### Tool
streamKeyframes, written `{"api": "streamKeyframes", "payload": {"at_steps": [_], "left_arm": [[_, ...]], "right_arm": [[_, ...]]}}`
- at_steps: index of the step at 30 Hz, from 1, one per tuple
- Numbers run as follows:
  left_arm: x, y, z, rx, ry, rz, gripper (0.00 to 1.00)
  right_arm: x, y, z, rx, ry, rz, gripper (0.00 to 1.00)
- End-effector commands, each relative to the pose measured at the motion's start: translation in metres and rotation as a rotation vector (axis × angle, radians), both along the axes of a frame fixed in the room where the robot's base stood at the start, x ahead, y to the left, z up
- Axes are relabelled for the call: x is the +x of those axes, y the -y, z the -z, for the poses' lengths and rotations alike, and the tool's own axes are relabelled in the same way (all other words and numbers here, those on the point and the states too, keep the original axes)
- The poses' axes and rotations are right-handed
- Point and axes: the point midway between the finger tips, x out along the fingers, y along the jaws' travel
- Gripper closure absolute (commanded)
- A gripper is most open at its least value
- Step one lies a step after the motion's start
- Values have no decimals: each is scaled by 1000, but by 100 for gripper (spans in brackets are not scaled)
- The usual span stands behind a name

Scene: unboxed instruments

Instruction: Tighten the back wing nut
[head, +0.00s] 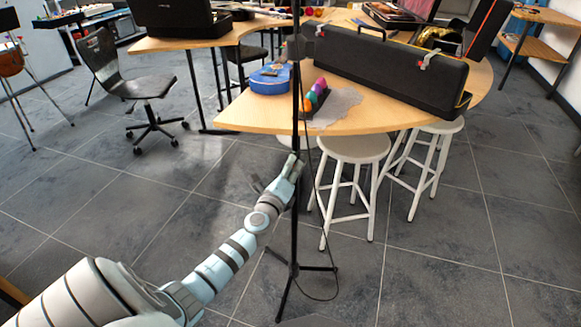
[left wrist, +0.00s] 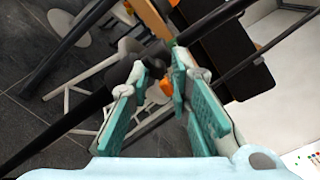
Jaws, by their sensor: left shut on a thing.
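A tall thin black stand (head: 295,223) rises from the floor on spread legs in the head view. My left gripper (head: 296,163) is at its pole, about midway up. In the left wrist view the teal fingers of the left gripper (left wrist: 156,72) close in around a dark fitting (left wrist: 131,48) on the black pole (left wrist: 62,125). The gripper is shut on a small part there, taken to be the back wing nut, which the fingers mostly hide. A small orange patch shows between the fingers; I cannot tell what it belongs to. My right gripper is not in view.
White stools (head: 351,150) stand close right of the stand. A thin cable (head: 313,190) hangs beside the pole.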

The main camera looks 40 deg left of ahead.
Motion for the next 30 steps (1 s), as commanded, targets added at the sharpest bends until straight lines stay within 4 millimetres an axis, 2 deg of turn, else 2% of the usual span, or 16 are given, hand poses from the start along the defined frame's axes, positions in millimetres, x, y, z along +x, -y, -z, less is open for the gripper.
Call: {"api": "streamKeyframes", "payload": {"at_steps": [15,16,18,26,30], "left_arm": [[-1,-1,4,21,-15,-4,100],[-1,-1,4,21,-15,-4,77],[-1,-1,4,20,-15,-4,67],[0,0,2,20,-10,-1,67],[-13,4,3,19,-11,1,67]], "right_arm": [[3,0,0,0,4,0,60],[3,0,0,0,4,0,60],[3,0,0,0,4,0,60],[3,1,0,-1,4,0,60],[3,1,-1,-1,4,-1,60]]}}
